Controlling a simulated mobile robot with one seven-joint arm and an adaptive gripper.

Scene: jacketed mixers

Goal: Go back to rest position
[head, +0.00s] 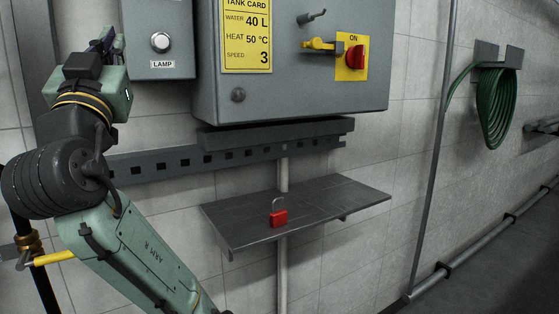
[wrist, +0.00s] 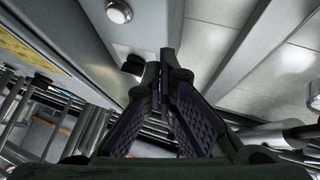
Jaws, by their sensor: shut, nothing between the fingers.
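My gripper (wrist: 163,55) is shut and empty in the wrist view, its two dark fingers meeting at the tips. In the head view my gripper (head: 106,38) is at the upper left, in front of the wall and beside the grey lamp box (head: 158,68). My green arm rises from the bottom and bends up at the left. The gripper's fingers are small and partly hidden by the wrist in the head view.
A grey control cabinet (head: 290,98) carries a yellow tank card (head: 246,36) and a red switch (head: 356,57). A red padlock (head: 279,218) stands on the dark shelf (head: 330,205). A green hose (head: 494,108) hangs at right. A yellow-handled valve (head: 50,258) is near my arm at lower left.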

